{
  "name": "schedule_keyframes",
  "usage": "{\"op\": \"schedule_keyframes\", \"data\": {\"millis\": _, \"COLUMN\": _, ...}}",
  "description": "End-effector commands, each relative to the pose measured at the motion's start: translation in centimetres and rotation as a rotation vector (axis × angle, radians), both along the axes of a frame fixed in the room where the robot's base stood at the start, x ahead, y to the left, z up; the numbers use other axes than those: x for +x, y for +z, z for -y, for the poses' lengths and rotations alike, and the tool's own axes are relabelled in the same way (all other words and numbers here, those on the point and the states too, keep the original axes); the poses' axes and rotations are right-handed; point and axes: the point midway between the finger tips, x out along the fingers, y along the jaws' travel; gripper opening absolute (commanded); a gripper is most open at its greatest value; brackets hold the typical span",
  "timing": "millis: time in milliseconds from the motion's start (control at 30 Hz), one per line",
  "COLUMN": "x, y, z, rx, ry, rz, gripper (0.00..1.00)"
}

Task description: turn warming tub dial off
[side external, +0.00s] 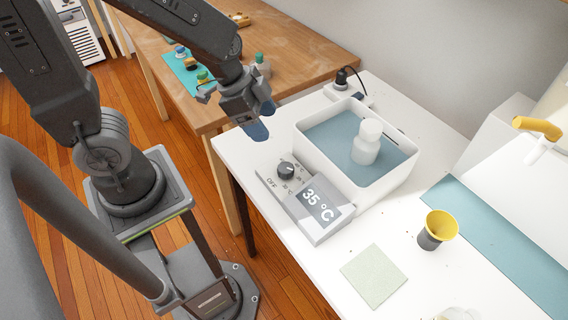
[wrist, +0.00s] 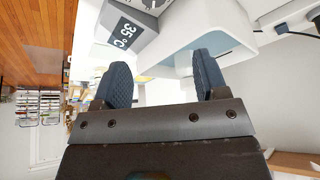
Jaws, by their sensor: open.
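The warming tub (side external: 352,185) is a white rectangular box of bluish water on the white table, with a white bottle (side external: 367,142) standing in it. Its grey control panel (side external: 318,232) in front shows "35 °C". The dark round dial (side external: 286,170) sits on the panel near an "OFF" mark at its left; its exact pointer direction is too small to tell. My gripper (side external: 262,122) is open and empty, above and to the left of the tub, apart from the dial.
A yellow funnel in a grey cup (side external: 437,230) and a pale green mat (side external: 374,275) are on the white table. A power socket with a plug (side external: 342,82) is behind the tub. A wooden table (side external: 290,52) holds a teal mat with small items.

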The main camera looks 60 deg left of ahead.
Motion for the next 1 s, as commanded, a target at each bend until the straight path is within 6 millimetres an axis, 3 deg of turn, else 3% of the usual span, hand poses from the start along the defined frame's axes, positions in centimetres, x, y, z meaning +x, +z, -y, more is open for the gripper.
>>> {"op": "schedule_keyframes", "data": {"millis": 333, "x": -0.3, "y": -2.1, "z": 0.0, "rx": 0.035, "ry": -0.022, "rz": -0.075, "gripper": 0.67}}
{"op": "schedule_keyframes", "data": {"millis": 1000, "x": 2.2, "y": -10.5, "z": 2.4, "rx": 0.036, "ry": -0.016, "rz": -0.071, "gripper": 0.67}}
